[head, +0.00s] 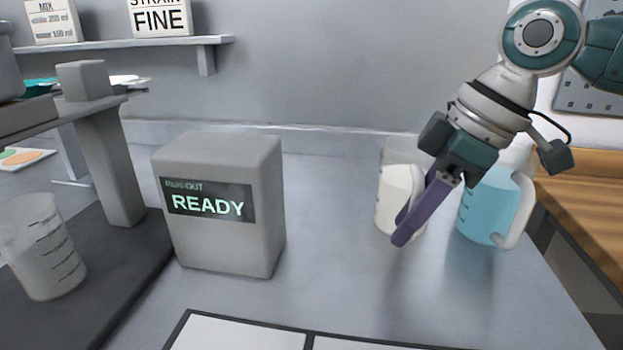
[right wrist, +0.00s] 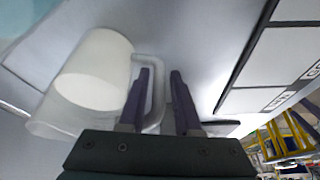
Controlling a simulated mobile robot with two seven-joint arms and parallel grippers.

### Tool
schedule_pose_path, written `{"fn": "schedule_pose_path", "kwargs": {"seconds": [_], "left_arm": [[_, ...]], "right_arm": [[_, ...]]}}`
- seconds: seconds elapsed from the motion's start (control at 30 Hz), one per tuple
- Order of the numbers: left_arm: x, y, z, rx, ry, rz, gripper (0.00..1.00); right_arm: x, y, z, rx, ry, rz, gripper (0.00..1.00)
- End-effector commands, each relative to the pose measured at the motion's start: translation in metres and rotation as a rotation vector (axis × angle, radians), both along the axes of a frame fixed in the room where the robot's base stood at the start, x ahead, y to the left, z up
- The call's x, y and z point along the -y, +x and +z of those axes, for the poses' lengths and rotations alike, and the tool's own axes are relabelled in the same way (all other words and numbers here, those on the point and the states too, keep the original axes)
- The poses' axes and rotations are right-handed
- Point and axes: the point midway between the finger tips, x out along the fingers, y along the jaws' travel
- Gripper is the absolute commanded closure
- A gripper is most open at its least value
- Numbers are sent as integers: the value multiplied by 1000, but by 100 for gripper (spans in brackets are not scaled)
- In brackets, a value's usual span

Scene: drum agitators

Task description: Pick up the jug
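A clear jug with white contents (head: 397,190) stands on the grey table at right of centre. A second jug with blue contents (head: 482,210) stands to its right, its handle facing right. My right gripper (head: 400,238) reaches down at the white jug's handle side and partly hides it. In the right wrist view the white jug (right wrist: 92,72) lies left of the fingers. Its handle's outer bar (right wrist: 159,92) shows between the two open purple fingers (right wrist: 160,74); whether they touch it, I cannot tell. My left gripper is not in view.
A grey box reading READY (head: 218,205) stands left of centre. A clear graduated beaker (head: 40,245) sits under a grey stand (head: 105,150) at left. A dark-framed white panel (head: 245,333) lies at the front. The table between box and jugs is clear.

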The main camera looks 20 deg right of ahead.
Motion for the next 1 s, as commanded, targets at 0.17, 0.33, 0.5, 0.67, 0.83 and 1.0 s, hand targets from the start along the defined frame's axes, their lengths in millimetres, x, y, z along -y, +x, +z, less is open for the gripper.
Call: {"fn": "schedule_pose_path", "kwargs": {"seconds": [0.17, 0.33, 0.5, 0.67, 0.83, 1.0], "left_arm": [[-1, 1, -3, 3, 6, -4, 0], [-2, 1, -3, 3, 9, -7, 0], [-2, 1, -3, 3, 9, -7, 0], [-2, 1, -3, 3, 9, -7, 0], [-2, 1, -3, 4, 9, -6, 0], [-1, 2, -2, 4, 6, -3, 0]], "right_arm": [[-5, 4, -17, 0, -2, 1, 68], [-5, 5, -17, 2, -2, 0, 68], [-5, 5, -17, 2, -2, 0, 81], [-4, 5, -16, 2, -2, 0, 99], [-5, 5, -16, 2, -2, 0, 100], [-5, 5, -16, 2, -2, 0, 100]]}}
